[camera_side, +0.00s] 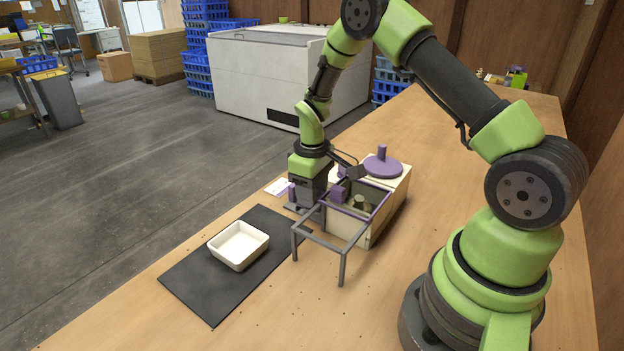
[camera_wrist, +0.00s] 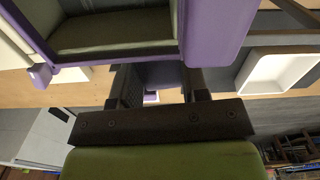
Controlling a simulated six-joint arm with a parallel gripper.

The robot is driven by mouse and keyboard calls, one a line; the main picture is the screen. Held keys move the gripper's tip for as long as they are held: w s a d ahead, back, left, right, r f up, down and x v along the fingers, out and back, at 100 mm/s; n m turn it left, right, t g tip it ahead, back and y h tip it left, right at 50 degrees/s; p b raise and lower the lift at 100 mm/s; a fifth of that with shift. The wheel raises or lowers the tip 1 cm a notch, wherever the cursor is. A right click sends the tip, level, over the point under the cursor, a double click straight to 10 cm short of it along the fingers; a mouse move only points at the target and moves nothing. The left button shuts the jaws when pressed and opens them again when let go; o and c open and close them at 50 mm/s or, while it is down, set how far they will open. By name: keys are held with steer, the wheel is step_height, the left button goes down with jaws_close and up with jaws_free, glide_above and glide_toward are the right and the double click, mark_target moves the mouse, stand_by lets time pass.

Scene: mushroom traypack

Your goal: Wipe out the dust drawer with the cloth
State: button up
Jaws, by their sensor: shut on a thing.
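A cream box (camera_side: 396,193) stands on the bench with a round purple lid (camera_side: 383,168) and knob on its back part. Its front part has an open purple rim (camera_side: 357,213) with a dull greenish inside. My gripper (camera_side: 308,210) points down at the left side of this rim. In the wrist view my gripper (camera_wrist: 158,88) is shut on a purple piece (camera_wrist: 160,72) between its dark fingers. The purple rim (camera_wrist: 215,30) and greenish inside (camera_wrist: 115,30) fill the top of that view. I cannot make out a cloth or tell for sure which part is the dust drawer.
A grey metal frame (camera_side: 318,240) on legs stands in front of the box. A white tray (camera_side: 238,262) sits on a black mat (camera_side: 190,277) to the left; the tray also shows in the wrist view (camera_wrist: 278,72). Small dark specks lie on the bench. The right front bench is mostly clear.

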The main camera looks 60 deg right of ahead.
steer(key=shift+f, duration=0.85)
steer(key=shift+d+f, duration=0.4)
steer(key=shift+f, duration=0.25)
steer(key=shift+c, duration=0.3)
steer(key=shift+d+f, duration=0.1)
steer(key=shift+d, duration=2.95)
steer(key=shift+a, duration=3.45)
steer(key=shift+r, duration=4.15)
